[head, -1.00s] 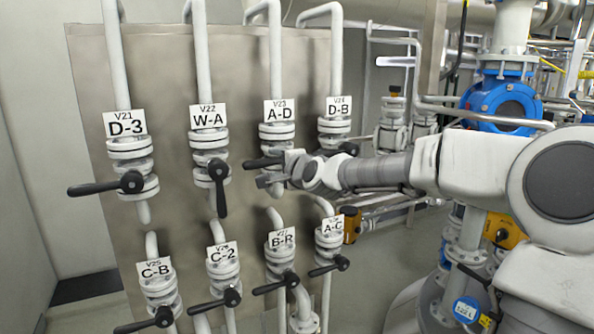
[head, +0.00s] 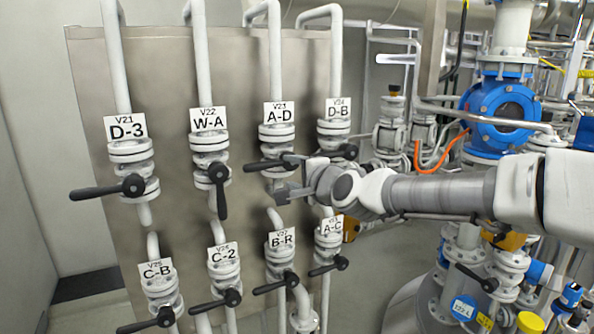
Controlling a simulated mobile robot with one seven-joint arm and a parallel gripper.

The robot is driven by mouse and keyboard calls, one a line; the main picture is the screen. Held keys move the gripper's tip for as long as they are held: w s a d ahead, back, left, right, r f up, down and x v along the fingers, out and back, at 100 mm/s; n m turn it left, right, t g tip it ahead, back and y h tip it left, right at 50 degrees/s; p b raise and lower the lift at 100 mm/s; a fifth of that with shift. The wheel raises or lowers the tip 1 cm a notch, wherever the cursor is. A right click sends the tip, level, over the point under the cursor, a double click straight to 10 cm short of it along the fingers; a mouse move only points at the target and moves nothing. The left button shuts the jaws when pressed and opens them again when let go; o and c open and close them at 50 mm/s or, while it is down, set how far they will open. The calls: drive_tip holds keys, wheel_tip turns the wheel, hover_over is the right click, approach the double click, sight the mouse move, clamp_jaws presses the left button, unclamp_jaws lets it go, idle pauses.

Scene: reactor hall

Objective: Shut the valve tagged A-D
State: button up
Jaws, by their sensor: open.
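The valve tagged A-D (head: 277,136) is third from the left in the upper row on the panel, with a white tag reading V23 A-D (head: 281,112). Its black handle (head: 262,165) points left and lies across the vertical pipe. My gripper (head: 287,175) is open and empty, reaching in from the right just below this valve's body. Its upper finger is close to the handle's right end and its lower finger is below. I cannot tell whether either touches. The gripper covers part of the pipe under the valve.
Valve B-R (head: 281,256) sits below. Valve D-3 (head: 130,152) is far left. Blue-flanged piping (head: 500,112) stands at right.

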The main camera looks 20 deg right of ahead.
drive_tip(key=shift+s+r, duration=0.25)
drive_tip(key=shift+s, duration=0.8)
